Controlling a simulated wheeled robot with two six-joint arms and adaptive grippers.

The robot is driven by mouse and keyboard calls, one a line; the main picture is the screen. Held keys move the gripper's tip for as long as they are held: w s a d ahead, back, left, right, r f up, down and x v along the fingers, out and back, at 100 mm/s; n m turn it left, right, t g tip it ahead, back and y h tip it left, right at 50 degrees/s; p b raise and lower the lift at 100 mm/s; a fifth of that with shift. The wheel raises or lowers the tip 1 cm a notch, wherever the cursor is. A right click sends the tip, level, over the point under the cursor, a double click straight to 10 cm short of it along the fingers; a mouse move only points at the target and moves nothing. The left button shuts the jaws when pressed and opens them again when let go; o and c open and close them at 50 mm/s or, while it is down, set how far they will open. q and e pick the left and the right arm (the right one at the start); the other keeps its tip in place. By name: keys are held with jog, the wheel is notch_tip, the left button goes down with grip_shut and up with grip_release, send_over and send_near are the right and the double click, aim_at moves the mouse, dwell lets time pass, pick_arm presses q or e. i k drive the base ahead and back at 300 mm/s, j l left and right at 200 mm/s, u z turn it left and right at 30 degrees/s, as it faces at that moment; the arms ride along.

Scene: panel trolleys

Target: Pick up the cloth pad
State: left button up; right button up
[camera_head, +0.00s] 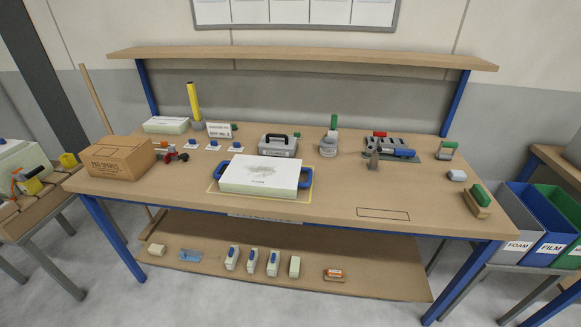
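No item is clearly recognisable as the cloth pad at this size. A small pale blue-grey pad-like block (457,175) lies on the right part of the workbench top (330,205), left of and behind a green-topped wooden brush (477,202). Neither of my grippers shows in the head view.
A white panel (260,177) with blue handles sits mid-bench. A cardboard box (118,158) stands left, a grey toolbox (278,145) behind the panel, and a grey tool rack (395,152) to its right. Bins (515,230) stand at right. The front right benchtop is mostly clear.

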aim_at(456, 176)
jog(key=l+u, duration=0.15)
jog(key=l, duration=0.85)
jog(key=k+l+u, duration=0.1)
jog(key=l, duration=0.9)
